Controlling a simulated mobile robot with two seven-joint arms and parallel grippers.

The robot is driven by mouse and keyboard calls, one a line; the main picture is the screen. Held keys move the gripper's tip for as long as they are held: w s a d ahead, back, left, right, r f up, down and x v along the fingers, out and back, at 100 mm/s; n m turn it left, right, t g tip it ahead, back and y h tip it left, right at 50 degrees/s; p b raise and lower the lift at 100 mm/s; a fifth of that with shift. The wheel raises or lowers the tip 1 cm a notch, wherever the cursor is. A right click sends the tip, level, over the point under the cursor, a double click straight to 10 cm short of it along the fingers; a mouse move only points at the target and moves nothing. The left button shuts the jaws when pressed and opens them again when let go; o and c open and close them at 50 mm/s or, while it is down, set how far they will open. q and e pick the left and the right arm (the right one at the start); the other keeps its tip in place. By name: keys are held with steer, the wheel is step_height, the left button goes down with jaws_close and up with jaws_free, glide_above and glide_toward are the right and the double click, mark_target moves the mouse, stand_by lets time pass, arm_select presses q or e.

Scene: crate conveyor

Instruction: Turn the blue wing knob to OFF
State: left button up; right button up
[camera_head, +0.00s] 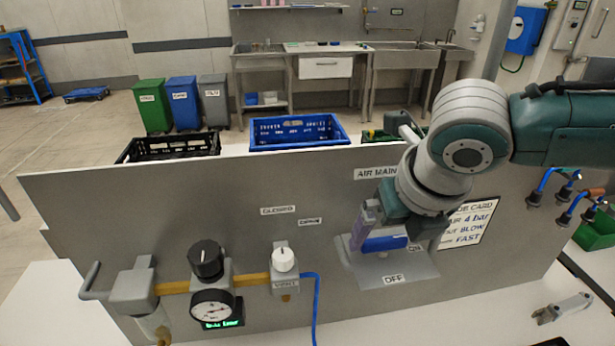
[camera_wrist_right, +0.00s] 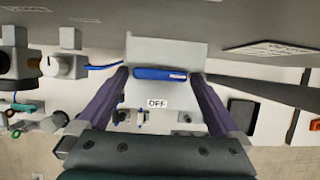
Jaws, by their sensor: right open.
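The blue wing knob (camera_head: 384,243) sits on a grey plate (camera_head: 405,268) on the panel, below the AIR MAIN label (camera_head: 376,172). Its wing lies roughly level, with the ON label (camera_head: 414,247) at its right and the OFF label (camera_head: 392,279) below. My right gripper (camera_head: 393,236) is open at the knob, its purple fingers partly hiding it in the head view. In the right wrist view the knob (camera_wrist_right: 160,74) lies level between the spread fingers (camera_wrist_right: 160,77), above the OFF label (camera_wrist_right: 157,104). Contact cannot be told. My left gripper is not in view.
Left of the plate are a white knob (camera_head: 284,260), a black knob (camera_head: 206,259), a gauge (camera_head: 212,309) and a blue hose (camera_head: 315,300). A card (camera_head: 475,222) is at the right. Crates, including a blue one (camera_head: 300,146), stand behind the panel.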

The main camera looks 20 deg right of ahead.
steer(key=shift+w+f, duration=0.1)
steer(key=shift+f, duration=0.1)
steer(key=c, duration=1.1)
